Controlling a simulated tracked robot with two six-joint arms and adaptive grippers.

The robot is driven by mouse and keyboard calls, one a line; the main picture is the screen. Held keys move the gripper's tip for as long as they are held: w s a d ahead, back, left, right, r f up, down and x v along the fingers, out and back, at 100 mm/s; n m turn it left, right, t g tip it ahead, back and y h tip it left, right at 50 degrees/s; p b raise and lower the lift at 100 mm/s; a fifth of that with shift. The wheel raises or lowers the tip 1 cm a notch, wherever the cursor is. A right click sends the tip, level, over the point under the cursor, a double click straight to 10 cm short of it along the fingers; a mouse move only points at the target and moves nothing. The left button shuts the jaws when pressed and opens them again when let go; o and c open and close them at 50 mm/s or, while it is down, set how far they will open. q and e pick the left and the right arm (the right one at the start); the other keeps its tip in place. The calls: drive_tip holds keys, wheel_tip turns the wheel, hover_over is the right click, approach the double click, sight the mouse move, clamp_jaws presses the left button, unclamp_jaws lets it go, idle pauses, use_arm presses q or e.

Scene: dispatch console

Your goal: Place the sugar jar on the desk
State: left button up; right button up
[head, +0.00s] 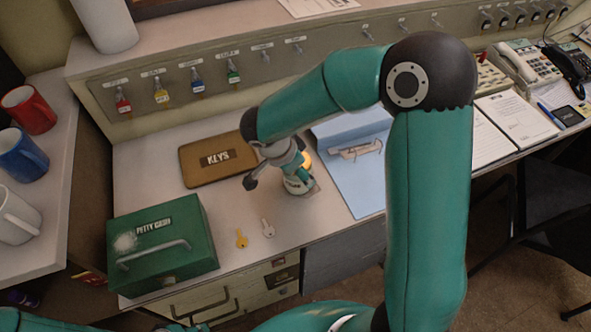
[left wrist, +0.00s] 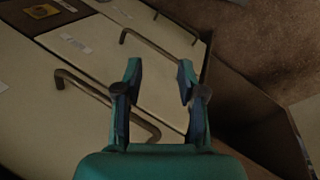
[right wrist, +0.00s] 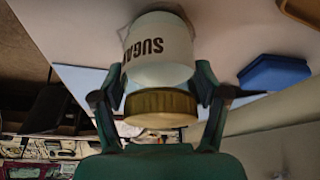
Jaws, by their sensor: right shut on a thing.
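The sugar jar (right wrist: 158,50) is white with a dark "SUGAR" label and a gold lid (right wrist: 160,107). In the right wrist view it sits between the fingers of my right gripper (right wrist: 160,95), which is shut on it near the lid. In the head view the jar (head: 297,186) is upright at the desk (head: 225,205), partly hidden by my right gripper (head: 285,168). Its base is at or very near the desk top; I cannot tell if it touches. My left gripper (left wrist: 160,85) is open and empty, above drawer fronts.
A brown KEYS case (head: 218,158), a green petty cash box (head: 162,245), two loose keys (head: 255,233) and a light-blue folder (head: 352,165) lie around the jar. A dark-blue block (right wrist: 273,72) is close beside it in the right wrist view. Mugs (head: 28,110) stand left.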

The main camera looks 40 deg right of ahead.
drive_tip(key=o, duration=1.6)
drive_tip(key=shift+c, duration=0.2)
drive_tip(key=shift+r, duration=0.1)
drive_tip(key=v, duration=1.2)
